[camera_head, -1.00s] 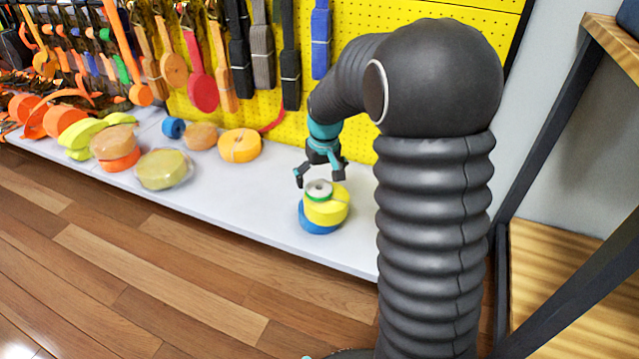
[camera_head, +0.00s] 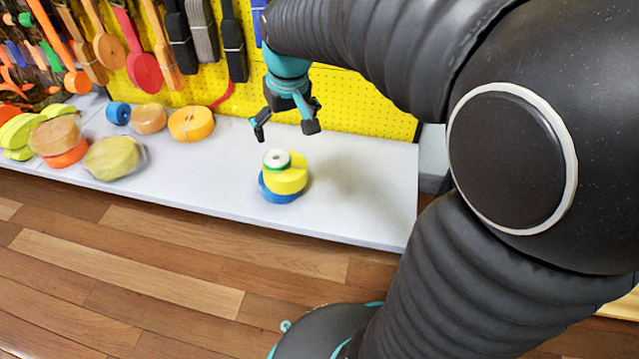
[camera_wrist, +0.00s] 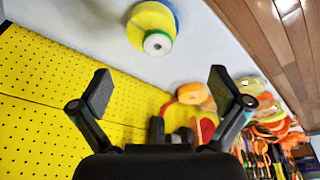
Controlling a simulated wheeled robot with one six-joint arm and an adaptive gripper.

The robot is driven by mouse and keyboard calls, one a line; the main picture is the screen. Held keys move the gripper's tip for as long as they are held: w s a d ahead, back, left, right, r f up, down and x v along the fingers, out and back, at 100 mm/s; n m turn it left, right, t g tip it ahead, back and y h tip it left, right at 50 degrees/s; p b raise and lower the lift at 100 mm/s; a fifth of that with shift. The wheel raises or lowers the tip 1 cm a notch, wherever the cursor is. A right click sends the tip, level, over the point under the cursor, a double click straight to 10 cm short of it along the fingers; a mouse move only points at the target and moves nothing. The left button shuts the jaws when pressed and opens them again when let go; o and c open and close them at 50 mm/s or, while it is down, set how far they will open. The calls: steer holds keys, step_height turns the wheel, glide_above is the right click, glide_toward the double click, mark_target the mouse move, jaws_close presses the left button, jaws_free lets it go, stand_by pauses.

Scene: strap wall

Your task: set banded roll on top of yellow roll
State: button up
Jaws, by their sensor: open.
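The banded roll (camera_head: 277,159), small and white with a green band, rests on top of the yellow roll (camera_head: 291,181), toward its left edge. The yellow roll sits on a blue roll (camera_head: 282,197) on the light shelf. In the wrist view the banded roll (camera_wrist: 158,43) overlaps the edge of the yellow roll (camera_wrist: 148,22), with the blue roll (camera_wrist: 174,9) showing behind. My gripper (camera_head: 285,129) is open and empty above the stack, apart from it. In the wrist view the stack lies beyond my open fingers (camera_wrist: 159,86).
On the shelf (camera_head: 215,165), an orange roll (camera_head: 191,124), a tan roll (camera_head: 148,119), a small blue roll (camera_head: 118,113) and a wrapped yellowish roll (camera_head: 114,158) stand to the left. Straps hang on the yellow pegboard (camera_head: 350,103) behind. The shelf right of the stack is clear.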

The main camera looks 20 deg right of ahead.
steer(key=s+m+t, duration=0.1)
steer(key=s+t, duration=0.1)
steer(key=s, duration=1.7)
steer(key=shift+r+t, duration=0.2)
steer(key=shift+t, duration=0.1)
step_height(320, 180, up, 6)
steer(key=p, duration=0.5)
steer(key=shift+f, duration=0.25)
